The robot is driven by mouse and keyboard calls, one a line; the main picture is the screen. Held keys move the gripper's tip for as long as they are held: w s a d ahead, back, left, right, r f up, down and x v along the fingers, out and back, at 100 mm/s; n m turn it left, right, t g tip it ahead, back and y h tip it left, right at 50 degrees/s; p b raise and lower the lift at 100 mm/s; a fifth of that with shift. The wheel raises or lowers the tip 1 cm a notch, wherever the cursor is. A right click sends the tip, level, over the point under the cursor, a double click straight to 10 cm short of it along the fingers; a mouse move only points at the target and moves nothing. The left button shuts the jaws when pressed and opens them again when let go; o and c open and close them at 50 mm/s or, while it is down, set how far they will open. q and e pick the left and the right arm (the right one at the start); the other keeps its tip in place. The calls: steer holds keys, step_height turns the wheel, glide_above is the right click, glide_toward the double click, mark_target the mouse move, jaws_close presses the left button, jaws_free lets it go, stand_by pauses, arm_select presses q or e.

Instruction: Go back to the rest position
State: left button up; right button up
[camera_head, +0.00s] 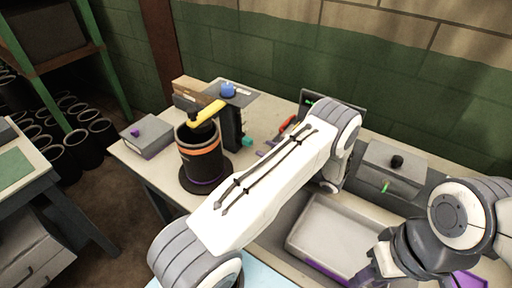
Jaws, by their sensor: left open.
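My left arm (262,190) runs as a long white link from the bottom left up to a grey joint at the centre right. Its gripper is hidden behind the link. My right arm comes in from the right edge. Its dark wrist and gripper (373,270) hang low over the front of the grey tray (318,222), and its jaws are too unclear to judge. A black cylinder with an orange band (203,163) stands upright on a dark round base, left of my left arm. A yellow arm piece (207,112) lies across its top.
A dark stand with a blue knob (228,90) is behind the cylinder. A grey box (148,137) sits at the table's left end. Another grey box with a black knob (395,168) is at right. A brick wall closes the back.

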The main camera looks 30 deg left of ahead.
arm_select(q)
steer(key=shift+d, duration=1.05)
